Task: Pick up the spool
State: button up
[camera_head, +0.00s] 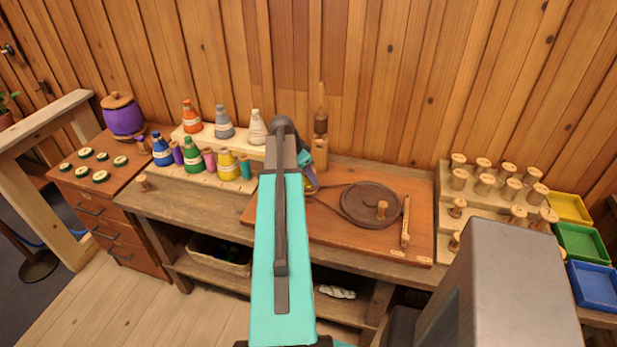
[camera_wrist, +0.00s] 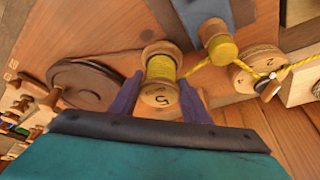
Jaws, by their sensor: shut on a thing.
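The spool (camera_wrist: 160,68) is wooden, wound with yellow thread, and its near end bears a 5. In the wrist view it lies between the two purple fingers of my gripper (camera_wrist: 158,92), which are shut on its sides. In the head view my arm hides the spool, and only a bit of my gripper (camera_head: 310,178) shows past the arm, over the left part of the wooden board (camera_head: 335,235). I cannot tell whether the spool touches the board.
The dark wheel (camera_head: 370,203) sits on the board, also left in the wrist view (camera_wrist: 88,80). A yellow-wrapped post (camera_wrist: 220,48) and numbered disc (camera_wrist: 255,65) are close right, joined by yellow cord. Paint bottles (camera_head: 190,153) stand left; a stepped spool rack (camera_head: 450,190) stands right.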

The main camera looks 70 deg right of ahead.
jog(key=shift+r+b, duration=0.9)
jog(key=shift+r, duration=0.7)
jog(key=s+a+r+b, duration=0.1)
jog(key=s+a+b, duration=0.5)
jog(key=s+a, duration=0.3)
jog(key=shift+s+a, duration=0.2)
jog(key=shift+a, duration=0.4)
jog(key=shift+s+a+r+b, duration=0.1)
jog(key=shift+b, duration=0.3)
jog(key=s+a+b, duration=0.1)
jog(key=b, duration=0.3)
jog(key=shift+a+r, duration=0.15)
jog(key=shift+s+a+r, duration=0.1)
